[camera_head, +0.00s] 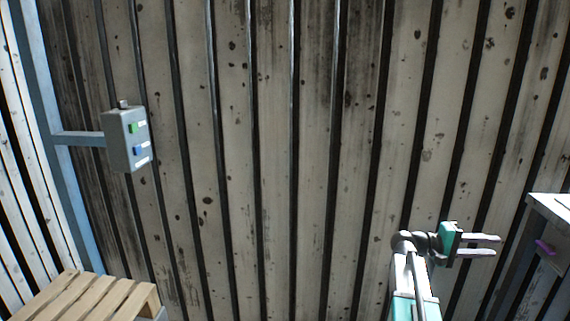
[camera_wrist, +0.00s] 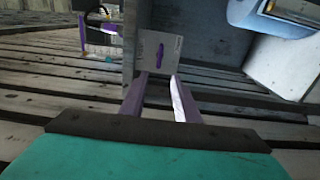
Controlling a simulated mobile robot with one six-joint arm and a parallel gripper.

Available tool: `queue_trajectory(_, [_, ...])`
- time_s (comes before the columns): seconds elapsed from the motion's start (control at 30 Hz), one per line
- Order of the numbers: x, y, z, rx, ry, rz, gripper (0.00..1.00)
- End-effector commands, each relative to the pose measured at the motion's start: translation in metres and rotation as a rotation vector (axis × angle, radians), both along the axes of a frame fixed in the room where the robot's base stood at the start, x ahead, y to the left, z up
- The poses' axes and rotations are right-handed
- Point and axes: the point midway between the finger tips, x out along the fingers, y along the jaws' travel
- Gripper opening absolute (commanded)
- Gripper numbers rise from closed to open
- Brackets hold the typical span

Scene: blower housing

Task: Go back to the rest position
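My gripper (camera_head: 496,245) is at the lower right of the head view, held out sideways and pointing right. Its two pale fingers are apart with nothing between them. In the wrist view my gripper (camera_wrist: 159,78) also shows a clear gap between the fingers. The fingers point toward a pale panel (camera_wrist: 158,45) with a purple handle (camera_wrist: 160,57) on it. They look apart from it, though the exact distance is hard to tell.
A grey cabinet (camera_head: 553,207) with a purple handle (camera_head: 545,248) stands right of my gripper. A control box (camera_head: 125,139) with green and blue buttons is on a blue post (camera_head: 58,150). A wooden pallet (camera_head: 75,297) is at lower left. Plank wall fills the background.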

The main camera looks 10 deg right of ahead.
Motion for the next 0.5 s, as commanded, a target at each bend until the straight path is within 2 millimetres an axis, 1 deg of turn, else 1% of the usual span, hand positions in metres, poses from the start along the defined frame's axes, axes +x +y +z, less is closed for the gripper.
queue_trajectory(0.07, [0.013, 0.014, -0.002, 0.013, 0.025, 0.026, 0.29])
queue_trajectory(0.17, [0.027, 0.032, -0.016, 0.031, 0.063, 0.059, 0.29])
queue_trajectory(0.3, [0.039, 0.060, -0.044, 0.075, 0.110, 0.102, 0.29])
queue_trajectory(0.37, [0.042, 0.072, -0.058, 0.100, 0.127, 0.119, 0.29])
queue_trajectory(0.5, [0.044, 0.101, -0.093, 0.175, 0.161, 0.154, 0.29])
